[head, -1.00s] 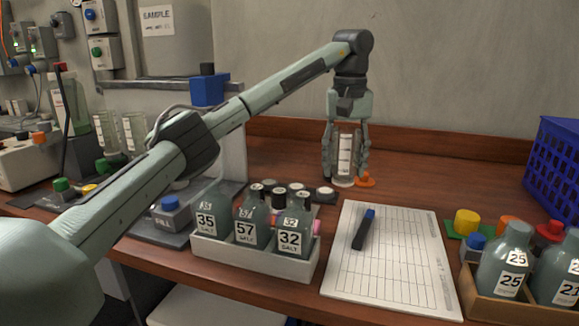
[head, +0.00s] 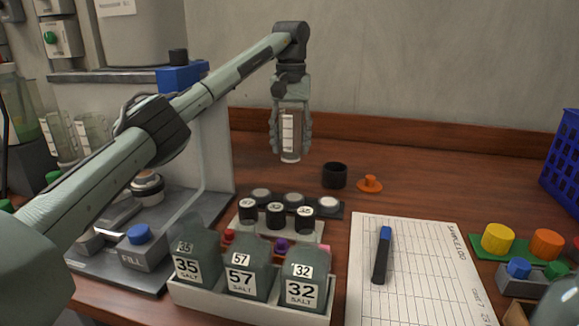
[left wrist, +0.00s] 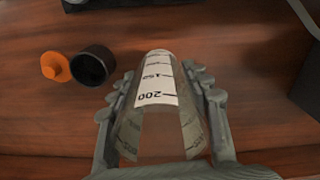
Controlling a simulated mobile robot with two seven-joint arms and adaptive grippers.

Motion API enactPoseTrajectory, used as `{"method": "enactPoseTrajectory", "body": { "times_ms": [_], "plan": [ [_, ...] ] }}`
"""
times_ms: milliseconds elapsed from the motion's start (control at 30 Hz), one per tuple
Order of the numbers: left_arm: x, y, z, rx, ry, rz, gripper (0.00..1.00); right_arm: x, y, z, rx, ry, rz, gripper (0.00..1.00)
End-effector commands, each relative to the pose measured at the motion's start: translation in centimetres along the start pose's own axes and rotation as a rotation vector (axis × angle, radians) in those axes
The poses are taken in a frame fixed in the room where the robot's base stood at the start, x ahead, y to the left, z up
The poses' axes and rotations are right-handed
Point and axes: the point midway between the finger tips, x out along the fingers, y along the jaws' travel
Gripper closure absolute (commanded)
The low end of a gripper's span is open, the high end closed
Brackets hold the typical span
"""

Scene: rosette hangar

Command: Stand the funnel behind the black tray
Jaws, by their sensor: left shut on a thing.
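An orange flanged piece (head: 369,184), which looks like the funnel, rests on the bench with its narrow part up. It also shows in the left wrist view (left wrist: 55,67), beside an open black cup (head: 334,175). The black tray (head: 341,209) is the low dark strip holding several pale discs. The orange piece is to its right and a little farther back. My left gripper (head: 290,150) is shut on a clear graduated cylinder (left wrist: 160,85), upright, left of and beyond the black cup. Whether its base touches the bench is unclear. My right gripper is out of view.
A white rack (head: 250,303) of salt bottles stands in front, with black-capped vials behind it. A clipboard sheet (head: 420,270) with a marker lies right. A FILL machine (head: 145,255) stands left, a blue crate (head: 565,165) right. The back right bench is clear.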

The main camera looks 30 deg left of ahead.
Motion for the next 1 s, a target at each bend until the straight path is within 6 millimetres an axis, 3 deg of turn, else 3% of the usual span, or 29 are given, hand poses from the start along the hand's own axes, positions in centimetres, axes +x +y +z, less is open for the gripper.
{"method": "enactPoseTrajectory", "body": {
  "times_ms": [467, 833, 867, 1000],
  "plan": [
    [5.3, 0.0, 0.0, 0.0, 0.001, 0.001, 0.8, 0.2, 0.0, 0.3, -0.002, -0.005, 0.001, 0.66],
    [5.8, 0.0, 0.0, -0.001, 0.002, 0.001, 0.8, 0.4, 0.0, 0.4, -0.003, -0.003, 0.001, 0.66],
    [5.8, 0.0, 0.0, -0.001, 0.002, 0.001, 0.48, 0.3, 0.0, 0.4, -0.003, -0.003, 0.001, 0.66],
    [5.8, 0.0, 0.0, -0.001, 0.002, 0.001, 0.31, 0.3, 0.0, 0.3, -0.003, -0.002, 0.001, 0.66]
  ]
}}
